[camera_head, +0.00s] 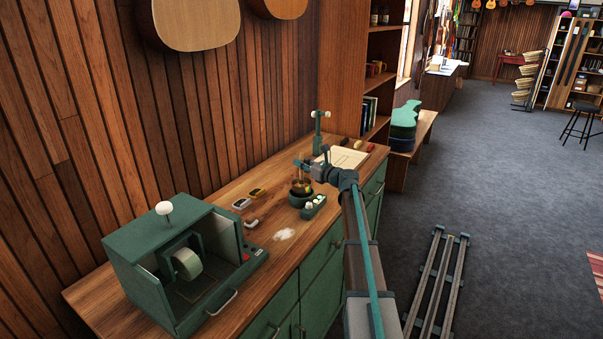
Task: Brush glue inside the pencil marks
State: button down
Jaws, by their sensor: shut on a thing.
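My gripper (302,165) is small in the head view, above a dark green glue pot (301,201) on the wooden workbench. It is shut on a thin brownish thing, which looks like the glue brush; its lower end seems to be at or in the pot, but I cannot tell if it touches glue. A pale flat board (347,156) with a faint pencil outline lies on the bench behind and to the right of the pot. My arm hides part of the board's near side. I cannot make out any glue on the board.
A small green tray with pale items (314,207) stands beside the pot. Small clamp-like items (258,193) and a white patch (284,234) lie left of it. A green stand (319,132) rises behind. A green machine box (185,262) fills the bench's near end.

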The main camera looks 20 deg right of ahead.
jog(key=shift+r+p, duration=2.25)
jog(key=shift+r, duration=1.7)
jog(key=shift+r+p, duration=1.2)
jog(key=shift+r, duration=0.65)
